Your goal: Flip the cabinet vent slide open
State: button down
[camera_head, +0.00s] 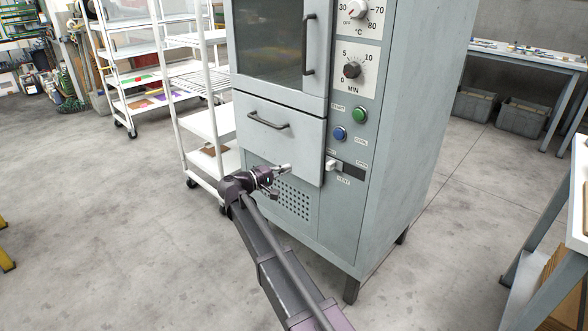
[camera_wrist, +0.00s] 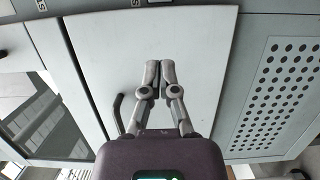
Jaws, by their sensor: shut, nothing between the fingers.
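The vent slide is a small white knob (camera_head: 333,164) at the left end of a dark horizontal slot (camera_head: 353,172) on the grey cabinet, above a VENT label. My gripper (camera_head: 286,169) is shut and empty, in front of the lower drawer front and left of the knob in the head view, apart from it. In the wrist view the closed fingertips (camera_wrist: 160,66) lie over the pale drawer front (camera_wrist: 195,60). The knob cannot be made out there; only part of a label shows at the top edge.
The drawer handle (camera_head: 268,121) juts out above my gripper. A perforated grille (camera_head: 294,201) is below. Green (camera_head: 359,114) and blue (camera_head: 340,133) buttons sit above the slot. A white wire shelf cart (camera_head: 207,125) stands left of the cabinet. A workbench is at right.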

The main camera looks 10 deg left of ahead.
aim_at(315, 159)
jog(key=x, duration=0.9)
jog(key=shift+w, duration=0.1)
jog(key=shift+s+d, duration=0.35)
jog(key=shift+d, duration=0.2)
jog(key=shift+s+d, duration=0.35)
jog(key=shift+d, duration=0.15)
jog(key=shift+s+d, duration=0.35)
jog(key=shift+d, duration=0.3)
jog(key=s+d, duration=0.1)
jog(key=d, duration=0.1)
jog(key=s+d, duration=0.2)
jog(key=d, duration=0.1)
jog(key=s+d, duration=0.1)
jog(key=d, duration=0.1)
jog(key=shift+s+d, duration=0.2)
jog(key=shift+s, duration=0.1)
jog(key=shift+w+a, duration=0.15)
